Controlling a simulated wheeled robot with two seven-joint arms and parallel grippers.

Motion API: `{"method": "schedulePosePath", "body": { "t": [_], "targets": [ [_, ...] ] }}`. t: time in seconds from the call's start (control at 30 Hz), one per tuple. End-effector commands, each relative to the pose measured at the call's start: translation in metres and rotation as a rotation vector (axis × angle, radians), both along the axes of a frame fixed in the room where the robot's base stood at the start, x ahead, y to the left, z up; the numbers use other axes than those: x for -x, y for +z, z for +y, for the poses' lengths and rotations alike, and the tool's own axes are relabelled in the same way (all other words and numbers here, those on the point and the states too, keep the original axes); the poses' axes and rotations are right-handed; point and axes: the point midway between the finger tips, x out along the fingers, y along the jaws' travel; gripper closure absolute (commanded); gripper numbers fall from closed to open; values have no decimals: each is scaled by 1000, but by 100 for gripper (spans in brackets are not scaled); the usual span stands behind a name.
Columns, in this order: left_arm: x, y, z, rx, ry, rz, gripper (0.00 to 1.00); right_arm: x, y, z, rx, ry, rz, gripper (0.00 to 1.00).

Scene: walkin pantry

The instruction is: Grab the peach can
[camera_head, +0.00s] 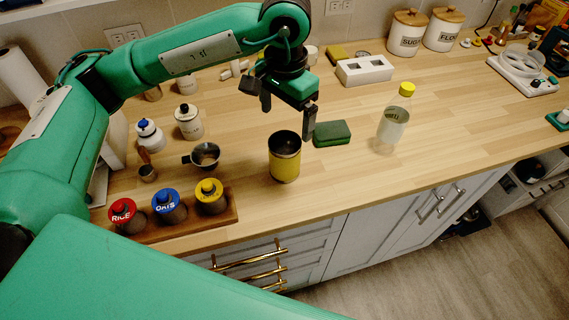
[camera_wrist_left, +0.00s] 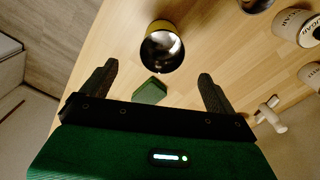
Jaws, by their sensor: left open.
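A yellow can (camera_head: 285,168) with a dark, shiny top stands upright on the wooden counter. No peach label is readable on it. My left gripper (camera_head: 287,118) is open and empty, above and just behind the can, with its fingers pointing down. In the left wrist view the can (camera_wrist_left: 158,30) lies beyond the open fingertips of my left gripper (camera_wrist_left: 157,70), roughly centred between them and apart from both. My right gripper is not in view.
A green block (camera_head: 332,133) lies close to the can's right; a clear yellow-capped bottle (camera_head: 393,125) stands farther right. A metal cup (camera_head: 205,156) is left of the can. Lidded jars stand in a wooden rack (camera_head: 226,216) at the counter's front edge.

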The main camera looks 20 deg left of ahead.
Motion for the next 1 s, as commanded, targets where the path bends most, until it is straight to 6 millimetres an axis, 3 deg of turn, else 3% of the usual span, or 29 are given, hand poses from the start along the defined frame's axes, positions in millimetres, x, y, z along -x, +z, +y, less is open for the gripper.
{"method": "schedulePosePath", "body": {
  "t": [0.17, 0.3, 0.5, 0.67, 1.0],
  "targets": [
    [1, -27, 1, -1, 2, 5, 8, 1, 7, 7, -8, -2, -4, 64],
    [1, -55, 1, -1, 1, 5, 8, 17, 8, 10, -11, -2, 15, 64],
    [0, -80, 1, -1, 0, 2, 8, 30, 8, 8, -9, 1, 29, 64],
    [-1, -88, 1, -1, 0, 2, 8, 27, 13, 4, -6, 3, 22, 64],
    [-5, -131, 2, -1, 1, 3, 8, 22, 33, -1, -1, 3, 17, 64]
  ]
}}
